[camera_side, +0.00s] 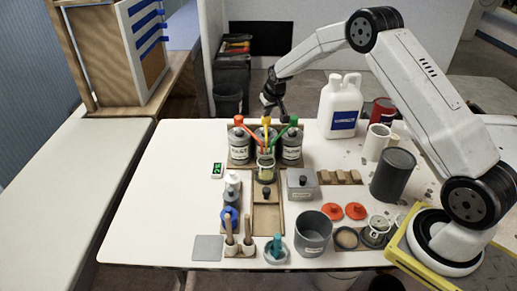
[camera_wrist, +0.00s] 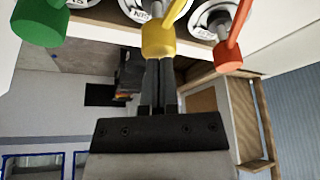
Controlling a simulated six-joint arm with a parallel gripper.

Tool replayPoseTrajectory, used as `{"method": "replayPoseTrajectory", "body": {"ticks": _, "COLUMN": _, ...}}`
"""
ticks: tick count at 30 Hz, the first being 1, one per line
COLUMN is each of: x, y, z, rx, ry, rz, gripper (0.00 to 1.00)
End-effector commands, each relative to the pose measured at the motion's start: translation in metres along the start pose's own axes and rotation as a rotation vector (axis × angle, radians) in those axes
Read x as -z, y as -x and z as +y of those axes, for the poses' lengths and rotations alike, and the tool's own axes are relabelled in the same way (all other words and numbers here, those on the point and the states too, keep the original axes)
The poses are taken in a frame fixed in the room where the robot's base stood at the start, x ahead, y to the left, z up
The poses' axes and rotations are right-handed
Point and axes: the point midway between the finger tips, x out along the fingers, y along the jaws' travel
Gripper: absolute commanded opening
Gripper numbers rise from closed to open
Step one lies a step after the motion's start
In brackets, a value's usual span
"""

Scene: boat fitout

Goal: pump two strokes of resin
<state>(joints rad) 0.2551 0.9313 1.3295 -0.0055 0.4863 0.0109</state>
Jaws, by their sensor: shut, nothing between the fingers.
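Three grey pump cans stand in a wooden rack at the back of the table: the left can (camera_side: 239,150) has a red pump head (camera_side: 239,120), the right can (camera_side: 291,150) a green one (camera_side: 294,121), and the middle one a yellow head (camera_side: 266,122). Their labels are too small to read surely. The spouts slope toward a clear cup (camera_side: 265,168) in front. My gripper (camera_side: 272,112) is shut and empty, pointing down at the yellow head. In the wrist view its fingertips (camera_wrist: 160,62) meet the yellow head (camera_wrist: 158,38); whether they touch is unclear.
A white jug (camera_side: 340,108) and a dark grey cylinder (camera_side: 393,175) stand to the right. A small green-lit display (camera_side: 217,170) lies left of the rack. A grey box (camera_side: 301,184), a grey pot (camera_side: 313,232) and red lids (camera_side: 331,211) fill the front. The table's left side is clear.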

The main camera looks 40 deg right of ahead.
Motion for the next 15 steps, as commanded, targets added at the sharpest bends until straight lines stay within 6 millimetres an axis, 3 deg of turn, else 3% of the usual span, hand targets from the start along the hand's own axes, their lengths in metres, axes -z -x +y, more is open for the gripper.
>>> {"method": "replayPoseTrajectory", "body": {"ticks": 15, "x": 0.008, "y": 0.016, "z": 0.0, "rx": 0.0, "ry": 0.0, "rz": 0.004, "gripper": 0.0}}
